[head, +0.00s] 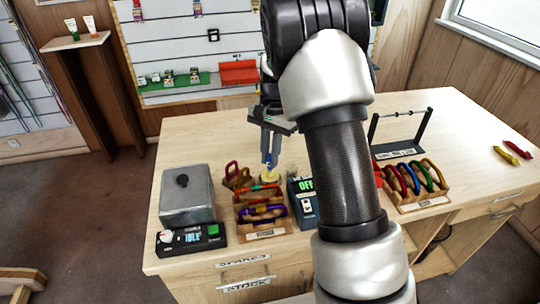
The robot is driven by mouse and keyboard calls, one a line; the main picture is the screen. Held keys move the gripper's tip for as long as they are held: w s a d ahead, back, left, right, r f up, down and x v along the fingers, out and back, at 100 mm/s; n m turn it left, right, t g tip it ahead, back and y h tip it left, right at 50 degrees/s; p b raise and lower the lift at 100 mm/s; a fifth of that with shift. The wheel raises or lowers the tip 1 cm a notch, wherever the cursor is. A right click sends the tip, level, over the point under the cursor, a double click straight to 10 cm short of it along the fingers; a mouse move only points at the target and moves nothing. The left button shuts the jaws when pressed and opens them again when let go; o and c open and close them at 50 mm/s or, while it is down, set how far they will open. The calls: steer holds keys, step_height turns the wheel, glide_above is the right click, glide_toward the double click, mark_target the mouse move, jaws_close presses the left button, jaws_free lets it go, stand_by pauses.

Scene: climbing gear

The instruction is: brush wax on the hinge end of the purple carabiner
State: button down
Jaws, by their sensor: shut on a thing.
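My gripper (270,161) points down over the table, its fingers shut on a slim blue thing that looks like the brush (269,158). The brush's lower end is at a small round pale-yellow pot or cake, which looks like the wax (270,176); I cannot tell whether they touch. A purple carabiner (262,211) lies in the front part of a wooden holder, with red and orange ones behind it. The hinge ends are too small to make out.
A grey lidded box on an "IDLE" unit (190,236) stands left. A device reading "OFF" (302,200) stands close right of the holder. A rack of coloured carabiners (420,198) and a bar stand (400,150) are right of my arm.

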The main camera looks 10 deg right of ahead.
steer(key=shift+r+p, duration=2.75)
steer(key=shift+r, duration=0.75)
steer(key=shift+f, duration=0.1)
